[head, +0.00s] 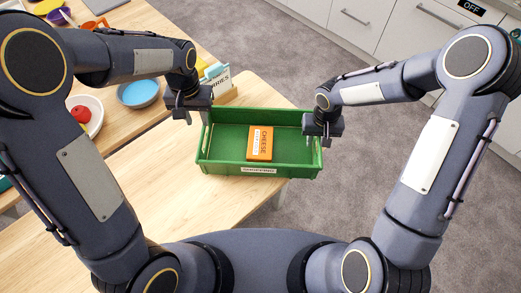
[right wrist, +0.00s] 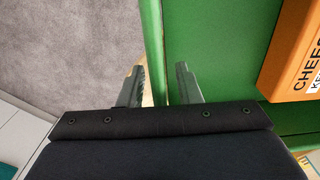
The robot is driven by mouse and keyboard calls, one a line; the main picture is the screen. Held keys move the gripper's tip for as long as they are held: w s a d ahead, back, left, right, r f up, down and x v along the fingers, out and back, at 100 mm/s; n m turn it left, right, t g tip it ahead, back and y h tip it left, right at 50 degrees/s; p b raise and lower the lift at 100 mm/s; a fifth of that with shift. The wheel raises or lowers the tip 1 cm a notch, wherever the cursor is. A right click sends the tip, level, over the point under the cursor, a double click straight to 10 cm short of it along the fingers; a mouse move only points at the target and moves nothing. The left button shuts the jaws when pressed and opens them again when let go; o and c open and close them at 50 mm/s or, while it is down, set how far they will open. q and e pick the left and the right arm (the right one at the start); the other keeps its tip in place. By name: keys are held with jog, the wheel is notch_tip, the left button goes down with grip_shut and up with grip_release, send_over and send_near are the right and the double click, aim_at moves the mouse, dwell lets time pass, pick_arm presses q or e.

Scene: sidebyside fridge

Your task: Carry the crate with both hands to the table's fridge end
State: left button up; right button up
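The green crate (head: 222,170) stands at the right end of the wooden table, its right part reaching past the table's edge. An orange cheese box (head: 260,143) lies inside it; part of the box also shows in the right wrist view (right wrist: 298,55). My left gripper (head: 183,117) is just left of the crate's left end wall, apart from it, and looks open and empty. My right gripper (head: 318,140) is at the crate's right end wall. In the right wrist view its fingers (right wrist: 158,88) are apart, one on each side of the crate wall (right wrist: 152,45).
A card holder (head: 216,82) stands behind the crate's left end. A counter at the back left holds a blue bowl (head: 138,92) and a white bowl (head: 95,122) with a red item. The table (head: 150,190) left of the crate is clear. Grey floor lies right.

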pick_arm(q)
jog(key=shift+r, duration=0.2)
pick_arm(e)
jog(key=shift+r, duration=0.15)
notch_tip(320, 180, up, 12)
jog(key=shift+f, duration=0.15)
